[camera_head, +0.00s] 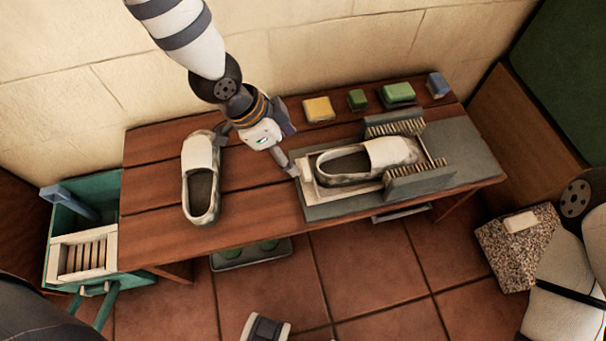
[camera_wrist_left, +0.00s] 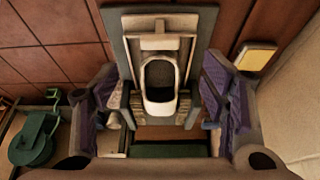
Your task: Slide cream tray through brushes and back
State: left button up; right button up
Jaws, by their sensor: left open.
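The cream tray (camera_head: 308,186) lies on a grey base board (camera_head: 335,208) at the right of the wooden table, with a white-and-grey shoe (camera_head: 388,152) on it. Two bristle brushes (camera_head: 394,127) (camera_head: 420,182) stand on either side of the shoe's toe end. In the left wrist view the cream tray (camera_wrist_left: 160,27) shows its crosspiece (camera_wrist_left: 155,43), and the shoe (camera_wrist_left: 159,90) lies between the brushes. My left gripper (camera_head: 257,152) is open, with one finger close to the tray's left end; contact is unclear. My right gripper is not in view.
Another shoe (camera_head: 200,178) stands on the table left of my gripper. Yellow, green and blue blocks (camera_head: 318,109) (camera_head: 357,99) (camera_head: 398,94) (camera_head: 438,85) line the back edge. A teal crate (camera_head: 60,225) is at the left, and a speckled stone block (camera_head: 513,250) at the right.

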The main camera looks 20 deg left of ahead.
aim_at(306, 168)
pick_arm(q)
jog(key=b+x, duration=0.2)
jog(key=x, duration=0.8)
jog(key=shift+f, duration=0.1)
grip_shut()
